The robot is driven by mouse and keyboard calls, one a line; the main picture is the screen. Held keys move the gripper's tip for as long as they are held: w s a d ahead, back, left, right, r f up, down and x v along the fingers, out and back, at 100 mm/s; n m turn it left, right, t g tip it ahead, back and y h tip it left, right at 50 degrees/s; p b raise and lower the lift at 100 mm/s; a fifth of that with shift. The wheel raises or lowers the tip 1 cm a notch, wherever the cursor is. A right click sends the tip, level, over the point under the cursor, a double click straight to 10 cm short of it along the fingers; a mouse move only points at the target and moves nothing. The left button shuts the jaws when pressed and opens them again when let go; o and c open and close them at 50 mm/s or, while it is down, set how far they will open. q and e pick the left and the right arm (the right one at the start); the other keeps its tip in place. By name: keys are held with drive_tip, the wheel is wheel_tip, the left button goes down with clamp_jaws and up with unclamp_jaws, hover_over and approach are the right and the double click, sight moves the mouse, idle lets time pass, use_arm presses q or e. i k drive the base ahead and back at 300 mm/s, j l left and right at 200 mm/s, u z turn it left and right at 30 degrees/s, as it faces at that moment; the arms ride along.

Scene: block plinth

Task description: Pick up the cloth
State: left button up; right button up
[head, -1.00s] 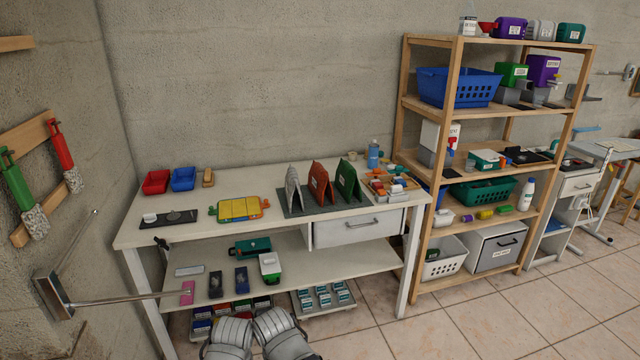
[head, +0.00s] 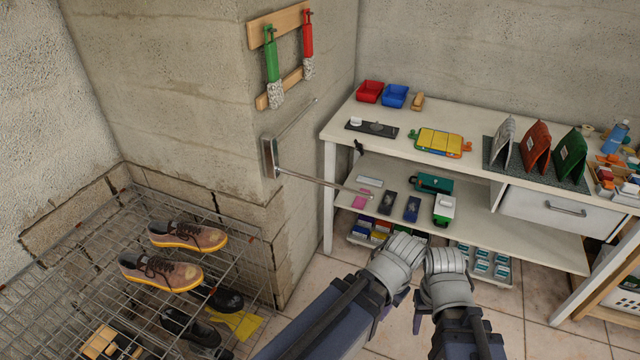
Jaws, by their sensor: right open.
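A flat yellow piece (head: 240,323), which looks like a cloth, lies low on the wire rack at the lower left. Dark shoes partly cover its left side. I cannot be sure that it is the cloth. My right gripper (head: 445,262) is at the lower middle, in front of the workbench. It is open, with nothing seen in it, and is well to the right of the yellow piece. My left gripper (head: 402,252) is close beside it on the left. Its jaws do not show clearly. Neither gripper touches the yellow piece.
A wire rack (head: 80,262) holds brown shoes (head: 188,236) above dark shoes (head: 190,328). A metal bar fixture (head: 272,158) juts from the wall corner. The workbench (head: 455,165) stands behind my grippers, with trays and tools. Tiled floor (head: 320,270) lies between rack and bench.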

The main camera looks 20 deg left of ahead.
sight(535, 146)
drive_tip(key=i+l, duration=0.2)
drive_tip(key=i, duration=0.2)
drive_tip(key=i+l, duration=0.15)
drive_tip(key=i, duration=0.25)
drive_tip(key=i+l, duration=0.2)
drive_tip(key=i, duration=0.2)
drive_tip(key=i+l, duration=0.15)
drive_tip(key=i, duration=0.3)
